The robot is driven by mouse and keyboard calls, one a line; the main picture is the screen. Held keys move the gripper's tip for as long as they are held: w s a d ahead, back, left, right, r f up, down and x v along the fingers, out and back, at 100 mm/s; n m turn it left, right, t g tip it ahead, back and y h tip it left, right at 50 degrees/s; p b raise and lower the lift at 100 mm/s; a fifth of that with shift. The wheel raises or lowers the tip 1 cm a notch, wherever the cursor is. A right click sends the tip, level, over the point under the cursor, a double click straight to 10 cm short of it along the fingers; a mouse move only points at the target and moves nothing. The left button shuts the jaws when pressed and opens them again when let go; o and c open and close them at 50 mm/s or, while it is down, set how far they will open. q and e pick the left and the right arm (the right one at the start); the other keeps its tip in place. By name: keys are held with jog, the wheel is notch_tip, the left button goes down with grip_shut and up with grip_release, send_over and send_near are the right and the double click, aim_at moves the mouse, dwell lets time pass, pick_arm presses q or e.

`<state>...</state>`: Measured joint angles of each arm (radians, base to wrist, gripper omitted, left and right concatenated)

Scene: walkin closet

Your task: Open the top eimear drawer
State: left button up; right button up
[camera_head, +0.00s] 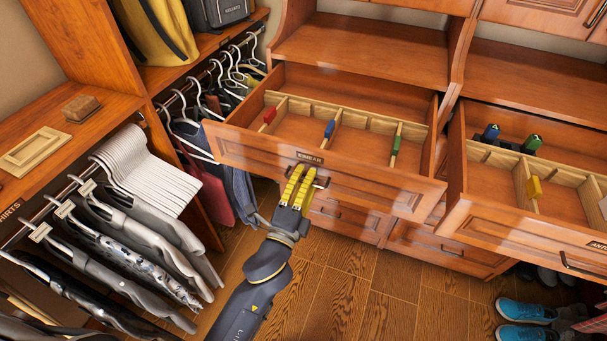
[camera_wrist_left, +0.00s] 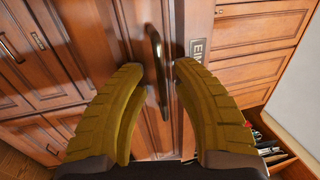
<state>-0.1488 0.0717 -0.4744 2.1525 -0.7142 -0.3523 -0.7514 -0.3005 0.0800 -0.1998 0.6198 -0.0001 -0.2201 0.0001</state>
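The top eimear drawer (camera_head: 245,145) stands pulled out of the middle cabinet, with its inside showing. Its label (camera_wrist_left: 197,50) is partly readable as "EI" in the left wrist view. My left gripper (camera_head: 302,170) is at the drawer front, just below the label. In the left wrist view its two yellow fingers (camera_wrist_left: 157,72) stand apart, with the dark bar handle (camera_wrist_left: 156,60) between them. Gaps show between handle and fingers; I see no clear grip. The handle is partly hidden by the fingers in the head view. My right gripper is not in view.
The drawer has wooden dividers with red, blue and green items. Another open drawer (camera_head: 490,205) stands at the right. Closed drawers (camera_head: 345,220) lie below. Hanging clothes (camera_head: 130,240) fill the left side. Blue shoes (camera_head: 525,312) stand at lower right. The wooden floor (camera_head: 350,295) is clear in front.

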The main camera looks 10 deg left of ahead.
pick_arm(q)
jog(key=shift+s+a+f, duration=0.1)
jog(key=shift+s+a, duration=0.05)
jog(key=shift+s, duration=0.3)
jog(key=v, duration=1.1)
jog(key=shift+s, duration=0.1)
jog(key=shift+n, duration=0.3)
